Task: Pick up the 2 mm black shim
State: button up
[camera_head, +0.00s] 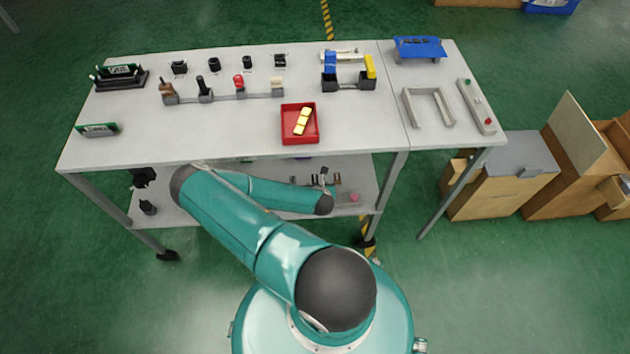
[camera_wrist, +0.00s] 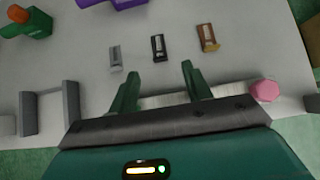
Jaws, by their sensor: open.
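In the wrist view, a small black shim (camera_wrist: 158,47) lies on a light grey surface, between a grey shim (camera_wrist: 115,57) on its left and a brown shim (camera_wrist: 207,38) on its right. The shims' thickness cannot be read. My gripper (camera_wrist: 161,74) has two green fingers spread apart with nothing between them. The black shim is ahead of the fingertips, roughly in line with the gap and apart from both fingers. In the head view, my gripper is hidden and the shims are too small to tell apart.
In the wrist view, a pink piece (camera_wrist: 265,90) is at right, a grey bracket (camera_wrist: 71,102) at left, and green and purple parts stand behind. In the head view, the tabletop (camera_head: 225,125) overhangs the lower shelf (camera_head: 260,170), with table legs at the sides.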

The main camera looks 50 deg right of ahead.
aim_at(316, 183)
jog(key=x, duration=0.7)
jog(key=shift+a+f, duration=0.25)
jog(key=shift+f, duration=0.15)
jog(key=c, duration=1.1)
